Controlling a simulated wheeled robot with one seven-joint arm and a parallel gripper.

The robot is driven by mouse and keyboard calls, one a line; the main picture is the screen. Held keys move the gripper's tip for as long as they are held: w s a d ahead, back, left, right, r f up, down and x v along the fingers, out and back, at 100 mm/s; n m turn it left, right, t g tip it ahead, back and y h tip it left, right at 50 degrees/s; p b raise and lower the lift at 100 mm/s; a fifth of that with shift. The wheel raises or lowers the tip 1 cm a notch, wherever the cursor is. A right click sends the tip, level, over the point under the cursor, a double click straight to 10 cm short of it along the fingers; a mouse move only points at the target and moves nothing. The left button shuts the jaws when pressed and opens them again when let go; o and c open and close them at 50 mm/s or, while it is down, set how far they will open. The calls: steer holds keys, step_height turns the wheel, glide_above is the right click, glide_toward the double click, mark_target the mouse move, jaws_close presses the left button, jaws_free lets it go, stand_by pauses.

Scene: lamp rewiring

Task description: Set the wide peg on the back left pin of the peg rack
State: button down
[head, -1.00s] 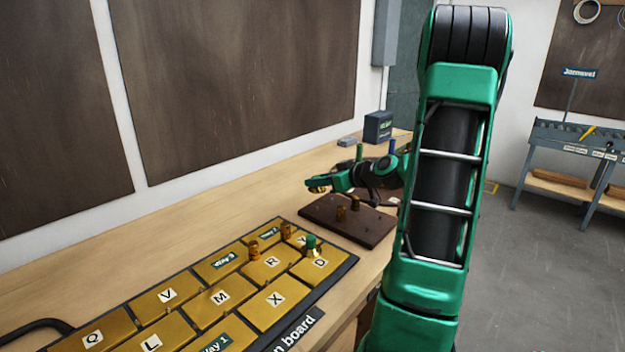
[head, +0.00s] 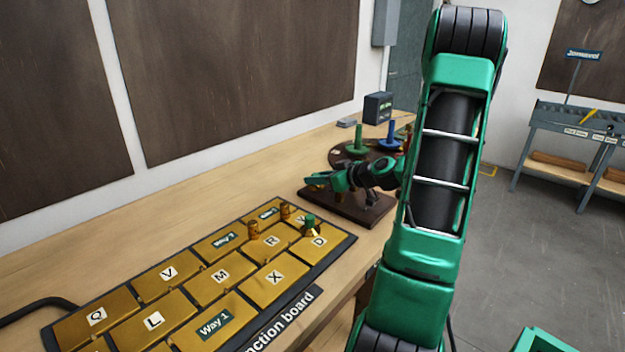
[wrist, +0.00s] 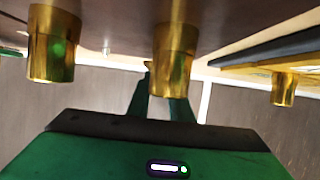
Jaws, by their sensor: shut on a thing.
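The peg rack (head: 363,211) is a dark brown board on the bench; its surface also fills the top of the wrist view (wrist: 115,15). My gripper (head: 317,180) is low over the rack's far left side in the head view.
The junction board (head: 215,270) lies in front of the rack, with two brass pegs (head: 253,231) (head: 285,211) and a green-topped piece (head: 310,226). Behind the rack a round brown stand (head: 340,157) carries a green post and a blue post.

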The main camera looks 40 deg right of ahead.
steer(key=shift+f, duration=0.6)
stand_by(0.3)
steer(key=c, duration=1.5)
jaws_free()
steer(key=v, duration=1)
steer(key=shift+s+d, duration=0.1)
steer(key=shift+s, duration=0.2)
